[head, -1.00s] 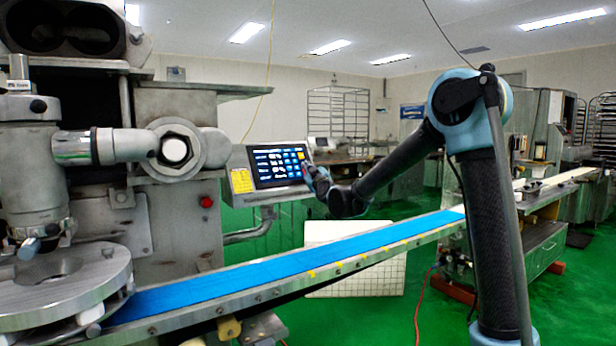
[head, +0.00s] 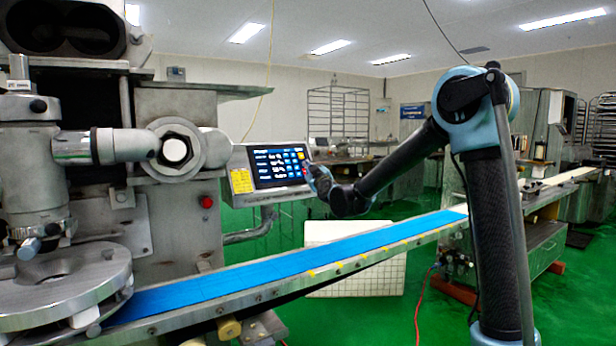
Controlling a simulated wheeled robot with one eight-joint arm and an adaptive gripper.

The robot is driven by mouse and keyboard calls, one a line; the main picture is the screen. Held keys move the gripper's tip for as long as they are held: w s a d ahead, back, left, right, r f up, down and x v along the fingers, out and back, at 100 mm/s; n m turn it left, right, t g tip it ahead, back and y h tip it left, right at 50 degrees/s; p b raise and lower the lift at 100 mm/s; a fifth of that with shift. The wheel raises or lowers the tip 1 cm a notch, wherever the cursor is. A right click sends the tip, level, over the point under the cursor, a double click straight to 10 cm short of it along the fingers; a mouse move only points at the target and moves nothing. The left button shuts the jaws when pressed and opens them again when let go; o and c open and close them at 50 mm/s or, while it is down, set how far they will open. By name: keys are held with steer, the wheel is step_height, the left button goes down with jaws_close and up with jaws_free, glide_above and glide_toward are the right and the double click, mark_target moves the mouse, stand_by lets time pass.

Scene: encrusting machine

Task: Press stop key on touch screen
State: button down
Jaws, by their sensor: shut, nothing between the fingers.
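The touch screen (head: 268,166) is a lit dark panel with blue and white fields, on a grey console beside the machine. A small orange-yellow key shows at its upper right and a bit of red lower on its right edge. The key labels are too small to read, so I cannot tell which one is the stop key. My gripper (head: 307,167) is shut and empty, with its tips at the right edge of the screen. I cannot tell whether they touch it. My gripper and wrist hide a little of that edge.
A blue conveyor belt (head: 300,265) runs diagonally below the console and my arm. The grey machine body (head: 180,225), with a red button (head: 206,202), stands at left. A yellow label (head: 241,181) is beside the screen. A white grid panel (head: 350,232) stands behind the belt.

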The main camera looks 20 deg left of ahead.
steer(key=shift+d, duration=0.1)
steer(key=shift+s+d+r, duration=1.3)
steer(key=shift+s+d, duration=0.1)
steer(key=shift+d, duration=0.2)
